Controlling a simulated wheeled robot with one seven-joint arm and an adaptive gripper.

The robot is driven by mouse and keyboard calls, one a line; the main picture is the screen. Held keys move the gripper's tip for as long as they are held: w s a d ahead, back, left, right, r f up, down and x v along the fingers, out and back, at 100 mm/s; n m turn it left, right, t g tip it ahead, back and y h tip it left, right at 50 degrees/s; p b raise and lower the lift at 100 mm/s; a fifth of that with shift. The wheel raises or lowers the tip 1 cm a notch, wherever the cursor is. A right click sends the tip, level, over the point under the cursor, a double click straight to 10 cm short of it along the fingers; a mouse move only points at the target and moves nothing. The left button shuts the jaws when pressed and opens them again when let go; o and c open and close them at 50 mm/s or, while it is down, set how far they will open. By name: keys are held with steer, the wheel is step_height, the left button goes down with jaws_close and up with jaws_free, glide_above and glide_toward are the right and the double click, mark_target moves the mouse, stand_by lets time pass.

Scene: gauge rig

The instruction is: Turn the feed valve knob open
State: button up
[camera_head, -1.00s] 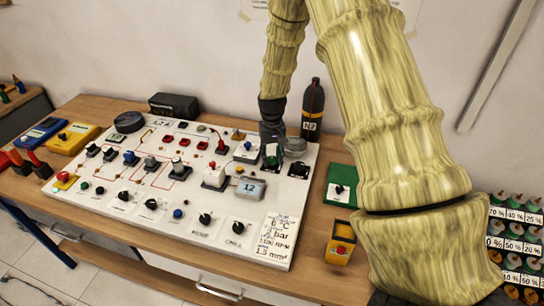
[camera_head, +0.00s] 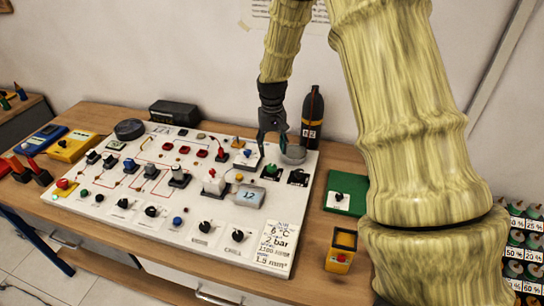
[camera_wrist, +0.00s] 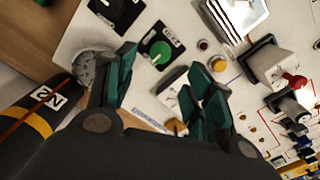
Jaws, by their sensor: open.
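A green knob (camera_head: 271,170) on a black square plate sits near the panel's back right corner; its label is not legible, so I cannot tell whether it is the feed valve knob. In the wrist view the green knob (camera_wrist: 158,49) has a pale pointer mark. My gripper (camera_head: 272,148) is open and empty, pointing down just above and behind this knob, apart from it. In the wrist view its dark green fingers (camera_wrist: 163,88) are spread, with the knob beyond them. A black knob (camera_head: 298,177) sits to the right of the green one.
The white panel (camera_head: 225,236) holds several switches, knobs and a small display (camera_head: 250,194). A grey round part (camera_head: 293,154) and a black bottle (camera_head: 312,118) stand close to my gripper.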

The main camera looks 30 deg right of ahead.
steer(key=shift+r, duration=1.9)
